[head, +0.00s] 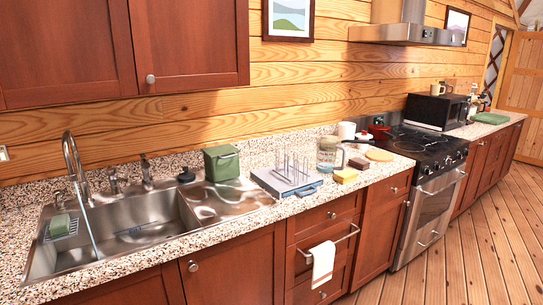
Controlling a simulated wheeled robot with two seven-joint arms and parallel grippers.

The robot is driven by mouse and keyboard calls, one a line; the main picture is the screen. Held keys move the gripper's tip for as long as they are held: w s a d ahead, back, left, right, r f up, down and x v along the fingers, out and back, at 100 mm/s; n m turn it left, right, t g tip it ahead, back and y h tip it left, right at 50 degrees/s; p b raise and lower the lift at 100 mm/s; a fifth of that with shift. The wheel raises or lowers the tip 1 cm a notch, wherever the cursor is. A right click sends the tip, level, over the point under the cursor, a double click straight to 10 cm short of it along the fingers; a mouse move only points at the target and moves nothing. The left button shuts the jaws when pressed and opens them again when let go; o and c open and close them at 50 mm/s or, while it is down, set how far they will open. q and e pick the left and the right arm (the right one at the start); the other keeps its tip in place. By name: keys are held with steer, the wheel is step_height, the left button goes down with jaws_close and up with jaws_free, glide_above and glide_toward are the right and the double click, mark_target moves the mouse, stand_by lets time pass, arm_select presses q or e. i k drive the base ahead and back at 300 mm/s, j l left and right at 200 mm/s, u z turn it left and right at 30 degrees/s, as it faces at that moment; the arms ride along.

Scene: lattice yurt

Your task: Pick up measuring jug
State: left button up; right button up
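The measuring jug (327,155) looks like a clear, see-through jug with a handle on its right side. It stands upright on the speckled counter, between a wire rack and the stove. Neither of my grippers shows in the head view.
A green bin (222,163) stands by the sink (130,225). The wooden floor (470,240) at right is clear.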

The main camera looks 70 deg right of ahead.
mark_target(327, 148)
steer(key=z, duration=2.5)
steer(key=u, duration=1.45)
steer(key=z, duration=1.45)
steer(key=i+j, duration=0.1)
steer(key=i, duration=0.15)
